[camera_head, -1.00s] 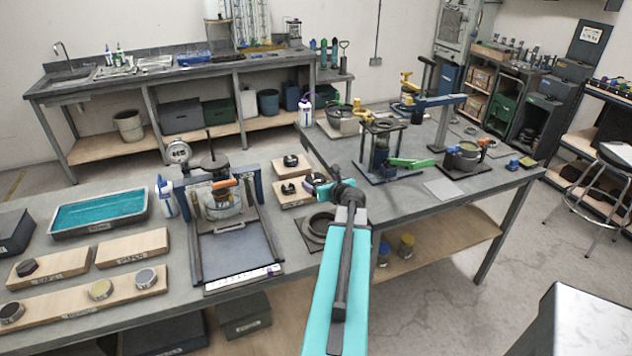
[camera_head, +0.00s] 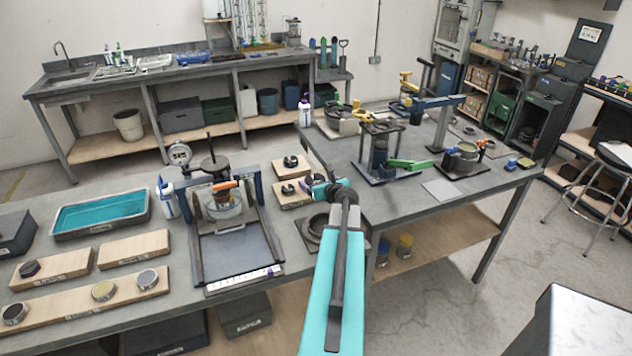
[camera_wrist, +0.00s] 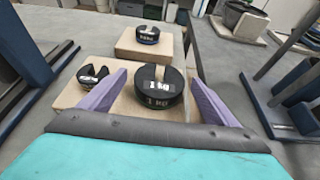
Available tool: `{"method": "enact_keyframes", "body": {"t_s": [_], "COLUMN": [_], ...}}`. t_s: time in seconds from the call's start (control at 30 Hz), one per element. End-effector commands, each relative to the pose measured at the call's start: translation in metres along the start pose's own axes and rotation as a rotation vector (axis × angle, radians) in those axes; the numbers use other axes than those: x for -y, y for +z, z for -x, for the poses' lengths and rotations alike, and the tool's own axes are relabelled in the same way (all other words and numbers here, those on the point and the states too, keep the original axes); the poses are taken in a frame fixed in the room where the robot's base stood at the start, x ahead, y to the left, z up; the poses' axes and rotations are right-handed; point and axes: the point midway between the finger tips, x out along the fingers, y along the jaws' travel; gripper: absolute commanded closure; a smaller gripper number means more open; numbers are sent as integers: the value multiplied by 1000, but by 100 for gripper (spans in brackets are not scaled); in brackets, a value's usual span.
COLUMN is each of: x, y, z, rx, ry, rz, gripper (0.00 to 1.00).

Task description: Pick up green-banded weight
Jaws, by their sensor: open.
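A black slotted weight marked 1 KG (camera_wrist: 160,92) sits on the nearer wooden block (camera_wrist: 118,108) in the wrist view. A faint green tint shows low on its side, so it appears to be the green-banded weight. My gripper (camera_wrist: 158,80) is open, with its purple fingers to the left and right of this weight, not closed on it. A smaller black slotted weight (camera_wrist: 92,75) sits on the same block, left of the left finger. In the head view my gripper (camera_head: 322,189) is over the right part of that block and largely hides the weight.
A farther wooden block (camera_wrist: 150,52) holds a blue-banded weight (camera_wrist: 148,35). A dark ring-shaped stand (camera_head: 318,232) is just in front of the blocks. A press-like frame (camera_head: 232,240) stands to the left.

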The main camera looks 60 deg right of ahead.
Motion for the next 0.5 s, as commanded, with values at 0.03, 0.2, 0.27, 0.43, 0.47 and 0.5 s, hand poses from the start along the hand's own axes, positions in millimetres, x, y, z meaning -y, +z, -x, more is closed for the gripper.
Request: {"method": "enact_keyframes", "body": {"t_s": [0.03, 0.2, 0.27, 0.43, 0.47, 0.5], "x": [1, 0, 0, 0, 0, 0], "y": [2, 1, 0, 0, 0, 0], "z": [-6, -16, -18, -19, -19, -19], "rx": [0, 0, 0, 0, 0, 0], "ry": [0, 0, 0, 0, 0, 0], "rz": [0, -1, -1, -1, -1, -1], "gripper": [17, 17, 17, 17, 17, 17]}}
